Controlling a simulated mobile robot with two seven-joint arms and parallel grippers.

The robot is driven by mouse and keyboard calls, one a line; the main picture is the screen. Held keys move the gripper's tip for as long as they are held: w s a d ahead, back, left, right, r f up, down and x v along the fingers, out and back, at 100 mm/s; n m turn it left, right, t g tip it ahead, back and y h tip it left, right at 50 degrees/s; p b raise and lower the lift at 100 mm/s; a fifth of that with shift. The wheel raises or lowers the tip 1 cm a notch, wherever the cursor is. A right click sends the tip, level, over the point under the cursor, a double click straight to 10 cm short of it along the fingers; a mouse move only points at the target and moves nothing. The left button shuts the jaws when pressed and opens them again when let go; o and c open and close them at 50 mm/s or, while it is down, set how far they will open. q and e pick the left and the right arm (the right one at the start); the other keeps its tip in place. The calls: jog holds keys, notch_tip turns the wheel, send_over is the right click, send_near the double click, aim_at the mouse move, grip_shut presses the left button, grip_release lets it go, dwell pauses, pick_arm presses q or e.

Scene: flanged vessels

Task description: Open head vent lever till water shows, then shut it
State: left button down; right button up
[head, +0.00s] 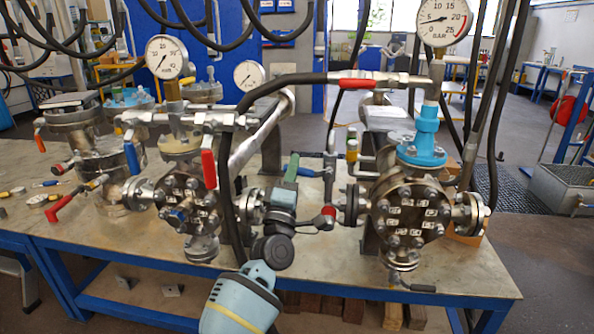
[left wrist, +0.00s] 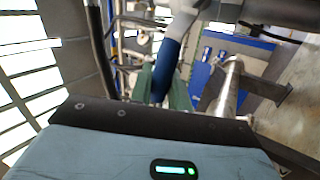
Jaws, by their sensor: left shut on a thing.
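My left gripper (head: 289,178) is in front of the right-hand vessel group, its forearm coming up from the bottom of the head view. Its green fingers (left wrist: 162,88) are closed around a blue lever grip (left wrist: 172,55). In the head view a bit of the blue lever (head: 294,160) shows beside the fingers, near an upright pipe (head: 331,165). The flanged vessel (head: 408,215) stands to the right, with a light blue fitting (head: 424,140) and a pressure gauge (head: 443,21) above it. I see no water. My right gripper is out of view.
A red lever (head: 357,84) lies along the upper pipe. Another vessel (head: 184,195) with an upright red lever (head: 208,169) and a blue lever (head: 131,157) stands left. Black hoses hang close to my gripper. The bench's front right corner (head: 485,287) is clear.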

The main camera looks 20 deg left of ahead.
pick_arm(q)
jog(key=shift+f+n+y+b, duration=0.25)
jog(key=shift+f+n+y, duration=0.1)
jog(key=shift+n+y, duration=0.4)
jog(key=shift+f+n+y+b, duration=0.2)
jog(key=shift+f+n+y, duration=0.15)
jog(key=shift+n+y, duration=0.35)
jog(key=shift+n, duration=0.35)
jog(key=c, duration=1.4)
grip_release()
jog(key=shift+o, duration=0.2)
jog(key=v, duration=0.8)
jog(key=shift+r+b, duration=0.2)
jog(key=shift+b, duration=0.15)
